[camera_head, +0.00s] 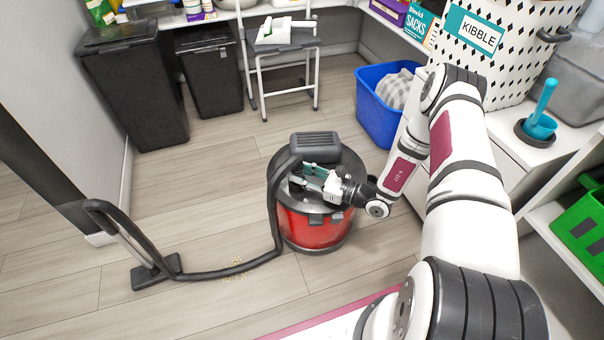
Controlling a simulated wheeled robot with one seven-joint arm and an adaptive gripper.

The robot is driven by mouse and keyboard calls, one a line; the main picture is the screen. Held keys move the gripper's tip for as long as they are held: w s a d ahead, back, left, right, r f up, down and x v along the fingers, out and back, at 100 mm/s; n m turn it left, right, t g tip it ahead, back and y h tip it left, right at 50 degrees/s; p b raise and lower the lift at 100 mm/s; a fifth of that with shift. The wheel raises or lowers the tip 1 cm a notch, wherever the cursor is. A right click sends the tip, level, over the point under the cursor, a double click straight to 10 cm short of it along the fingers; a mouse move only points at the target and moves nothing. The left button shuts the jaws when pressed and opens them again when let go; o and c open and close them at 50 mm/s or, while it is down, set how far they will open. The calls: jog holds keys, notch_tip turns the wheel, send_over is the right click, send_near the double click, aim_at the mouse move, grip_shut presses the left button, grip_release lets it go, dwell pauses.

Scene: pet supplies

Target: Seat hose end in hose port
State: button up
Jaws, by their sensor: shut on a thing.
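A red canister vacuum (312,229) with a grey lid and a black top handle (314,145) stands on the floor in the middle of the head view. Its black hose (222,271) runs from the floor tool (152,271) along the floor, then rises and arches over the left side of the lid. My gripper (309,176) is over the lid, reaching in from the right, and is shut on the hose end, which its fingers largely cover. The hose port is hidden, so I cannot tell whether the end touches it.
A blue bin (377,122) holding cloth stands behind right. Two black bins (134,92) and a step stool (285,68) stand at the back. A white counter with a kibble container (500,72) is at right.

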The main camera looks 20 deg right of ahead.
jog(key=shift+f, duration=0.1)
jog(key=o, duration=1.2)
jog(key=shift+o, duration=0.2)
